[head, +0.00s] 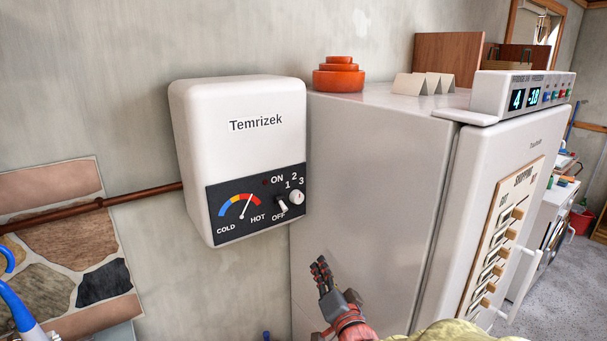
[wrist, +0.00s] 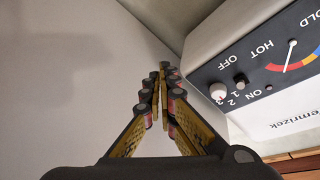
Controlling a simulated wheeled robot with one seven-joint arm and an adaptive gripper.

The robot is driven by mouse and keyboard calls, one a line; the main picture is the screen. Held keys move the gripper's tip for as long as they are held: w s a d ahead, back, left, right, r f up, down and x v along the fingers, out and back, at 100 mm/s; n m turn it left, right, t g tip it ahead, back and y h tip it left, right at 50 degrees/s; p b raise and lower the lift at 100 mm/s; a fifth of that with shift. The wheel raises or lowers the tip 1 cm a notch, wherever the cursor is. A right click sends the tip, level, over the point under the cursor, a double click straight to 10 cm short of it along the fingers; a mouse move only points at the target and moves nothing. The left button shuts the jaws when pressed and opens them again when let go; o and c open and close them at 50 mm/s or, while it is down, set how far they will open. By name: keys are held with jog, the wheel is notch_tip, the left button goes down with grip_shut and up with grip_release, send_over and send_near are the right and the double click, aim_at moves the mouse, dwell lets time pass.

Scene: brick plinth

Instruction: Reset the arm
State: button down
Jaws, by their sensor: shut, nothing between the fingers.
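My gripper (head: 321,272) is at the lower middle of the head view, in front of the fridge's side and below the white wall heater. In the wrist view my gripper (wrist: 158,85) has its fingertips together with nothing between them. It is apart from the white Temrizek heater (head: 240,110), which hangs on the wall at left. The heater's black panel (head: 230,205) has a cold-to-hot gauge, a small switch and a round knob (head: 297,197). The heater also shows at the right of the wrist view (wrist: 285,120).
The grey fridge (head: 375,190) stands right of the heater. On its top are an orange round stack (head: 339,75), folded cards (head: 415,84) and a display unit (head: 520,92). A brown pipe (head: 120,200) runs along the wall. Open floor (head: 555,275) shows at far right.

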jog(key=s+d+f+n+g+h, duration=0.25)
jog(key=s+f+g, duration=0.25)
jog(key=f, duration=0.4)
jog(key=s+d+f+n+g, duration=0.3)
jog(key=s+d+g, duration=0.1)
jog(key=s, duration=0.4)
jog(key=s+d+r+n+g+h, duration=0.1)
jog(key=s+d+r+g, duration=0.1)
jog(key=s, duration=0.7)
jog(key=s+d+r+n+g+h, duration=0.1)
jog(key=s+d+r+g, duration=0.15)
jog(key=s, duration=0.65)
jog(key=s+d+r+m+t, duration=0.1)
jog(key=s+d+r, duration=0.1)
jog(key=r, duration=0.5)
jog(key=shift+s+d+t, duration=0.25)
jog(key=shift+s+t, duration=0.1)
jog(key=shift+s, duration=0.3)
